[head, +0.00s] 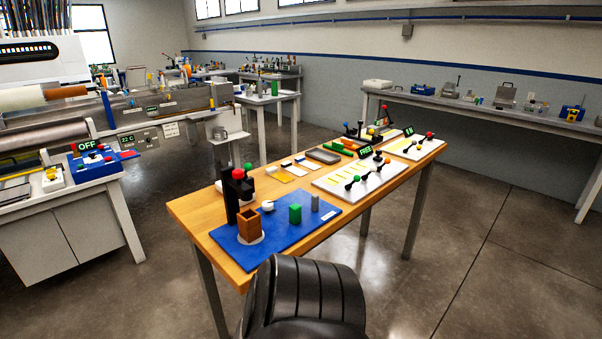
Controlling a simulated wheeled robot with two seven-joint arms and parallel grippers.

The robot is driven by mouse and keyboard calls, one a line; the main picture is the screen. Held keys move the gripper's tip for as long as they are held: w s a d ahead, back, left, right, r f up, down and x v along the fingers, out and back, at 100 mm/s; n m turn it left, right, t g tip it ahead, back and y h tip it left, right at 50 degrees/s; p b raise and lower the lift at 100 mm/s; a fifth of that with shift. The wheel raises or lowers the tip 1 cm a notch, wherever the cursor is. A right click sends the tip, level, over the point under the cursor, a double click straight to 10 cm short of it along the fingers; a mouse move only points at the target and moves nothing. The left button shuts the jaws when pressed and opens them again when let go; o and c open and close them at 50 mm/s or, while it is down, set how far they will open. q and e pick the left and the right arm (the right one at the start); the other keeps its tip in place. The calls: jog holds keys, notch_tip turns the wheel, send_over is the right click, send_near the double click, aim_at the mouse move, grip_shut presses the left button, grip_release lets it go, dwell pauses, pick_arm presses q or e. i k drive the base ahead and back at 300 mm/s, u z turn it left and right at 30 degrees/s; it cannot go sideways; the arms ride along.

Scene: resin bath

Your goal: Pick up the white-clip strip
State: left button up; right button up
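I cannot make out a strip with a white clip for certain. Small flat pieces lie on the wooden table (188,210): a yellow piece (281,176), a pale piece (294,170) and a white-and-blue piece (307,162). They lie behind the blue mat (312,231). A white board (334,187) to their right carries yellow strips and dark levers with coloured knobs. A second similar board (420,151) lies farther right. Clips on these pieces are too small to tell. Neither of my grippers is in view.
A black stand (230,202) rises beside the box. A machine with an OFF sign (88,147) is at left. Open floor lies right of the table.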

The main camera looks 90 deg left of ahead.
aim_at(273, 171)
jog(key=u, duration=1.3)
jog(key=i, duration=1.65)
jog(key=u, duration=2.25)
